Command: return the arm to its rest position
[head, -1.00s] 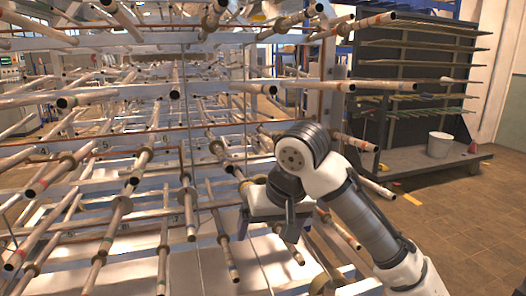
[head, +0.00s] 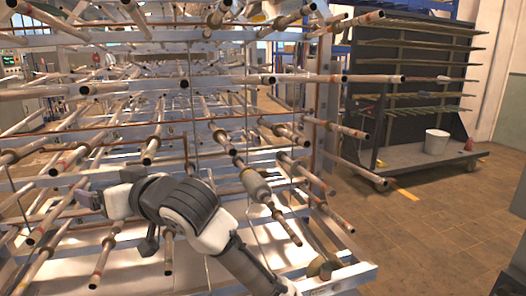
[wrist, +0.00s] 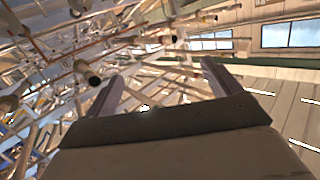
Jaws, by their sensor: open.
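My arm (head: 190,205) reaches up from the bottom of the head view and bends left across the front of the tube rack (head: 330,120). Its hand end points left, in front of the lower tubes. In the wrist view my gripper (wrist: 160,82) has its two fingers well apart, with nothing between them. Behind the fingers the wrist view shows tubes, a pale roof and windows, so the hand is tilted upward. The fingertips are hard to make out in the head view. I cannot tell whether the arm touches any tube.
Many tubes stick out toward me from the rack, close around my arm. A dark shelf cart (head: 410,100) with a white bucket (head: 436,141) stands at the right. The tiled floor (head: 430,235) at the right front is clear.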

